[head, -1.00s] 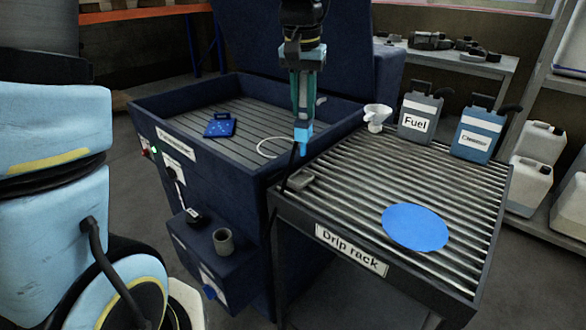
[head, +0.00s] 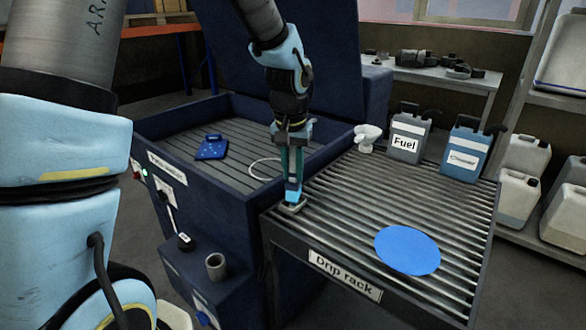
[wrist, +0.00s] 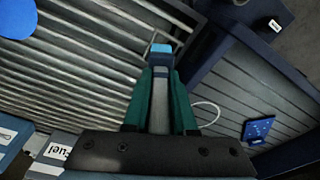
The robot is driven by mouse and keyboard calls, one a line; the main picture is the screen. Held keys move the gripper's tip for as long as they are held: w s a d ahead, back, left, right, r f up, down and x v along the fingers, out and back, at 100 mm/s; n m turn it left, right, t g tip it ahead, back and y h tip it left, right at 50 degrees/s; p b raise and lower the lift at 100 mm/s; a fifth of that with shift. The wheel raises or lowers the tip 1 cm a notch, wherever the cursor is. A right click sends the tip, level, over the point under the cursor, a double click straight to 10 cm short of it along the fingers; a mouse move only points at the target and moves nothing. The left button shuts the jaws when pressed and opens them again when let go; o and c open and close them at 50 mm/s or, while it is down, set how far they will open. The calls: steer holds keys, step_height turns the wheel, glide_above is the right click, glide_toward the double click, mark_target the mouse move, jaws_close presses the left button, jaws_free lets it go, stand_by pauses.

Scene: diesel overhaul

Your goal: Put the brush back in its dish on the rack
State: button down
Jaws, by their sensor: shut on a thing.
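My gripper (head: 292,176) points down over the near left corner of the drip rack (head: 365,290). It is shut on the brush (head: 293,194), whose blue lower end shows below the teal fingers. The small grey dish (head: 291,209) lies on the rack slats right under the brush. The brush's lower end overlaps the dish in the head view; I cannot tell whether it touches the bottom. In the wrist view the brush's blue end (wrist: 161,49) shows beyond the fingertips (wrist: 161,76).
A blue disc (head: 407,250) lies on the rack's right part. The dark blue washer basin (head: 178,125) adjoins on the left, with a blue object (head: 212,147) inside. The middle slats are clear.

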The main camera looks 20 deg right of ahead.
steer(key=shift+f+b, duration=0.35)
steer(key=shift+f, duration=0.15)
steer(key=shift+f, duration=0.1)
steer(key=c, duration=0.7)
jaws_free()
